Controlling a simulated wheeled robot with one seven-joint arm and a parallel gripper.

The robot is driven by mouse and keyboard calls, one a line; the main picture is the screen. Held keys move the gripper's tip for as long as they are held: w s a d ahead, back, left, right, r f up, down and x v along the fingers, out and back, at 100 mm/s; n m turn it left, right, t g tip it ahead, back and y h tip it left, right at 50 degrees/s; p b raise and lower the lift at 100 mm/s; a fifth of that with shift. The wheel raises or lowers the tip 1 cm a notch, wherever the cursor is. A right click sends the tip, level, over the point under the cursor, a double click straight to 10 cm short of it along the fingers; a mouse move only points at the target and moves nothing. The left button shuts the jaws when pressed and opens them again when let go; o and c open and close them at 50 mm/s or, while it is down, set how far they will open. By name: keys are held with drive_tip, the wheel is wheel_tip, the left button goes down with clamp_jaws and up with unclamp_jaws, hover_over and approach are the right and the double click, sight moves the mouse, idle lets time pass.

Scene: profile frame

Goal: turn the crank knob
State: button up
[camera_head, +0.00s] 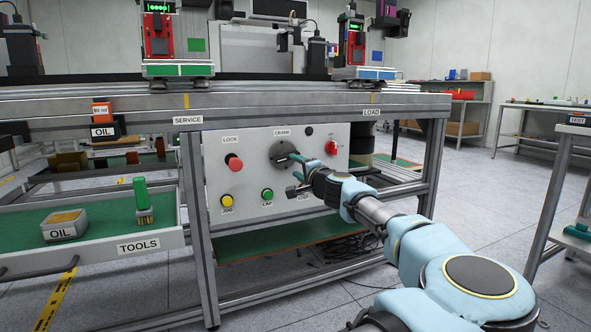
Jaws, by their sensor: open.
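The crank (283,153) is a dark round plate with a handle, mounted on the white panel under the label CRANK. My arm reaches in from the lower right. My gripper (294,175) is open in front of the panel, just below and right of the crank. Its upper finger overlaps the lower right part of the crank in this view. I cannot tell whether it touches the knob, as the handle is partly hidden there.
The panel (218,173) also has a red LOCK button (234,163), a yellow button (226,201), a green CAP button (267,195) and a red switch (331,148). An open TOOLS drawer (150,241) juts out at left. A metal frame post (434,165) stands right of the panel.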

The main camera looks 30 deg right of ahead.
sight(288, 159)
drive_tip(key=w, duration=0.3)
drive_tip(key=w+d+b, duration=0.1)
drive_tip(key=w, duration=0.3)
drive_tip(key=w+d, duration=0.1)
drive_tip(key=w, duration=0.2)
drive_tip(key=shift+w+d+b, duration=0.25)
drive_tip(key=shift+w+b, duration=0.05)
drive_tip(key=shift+b, duration=0.05)
clamp_jaws()
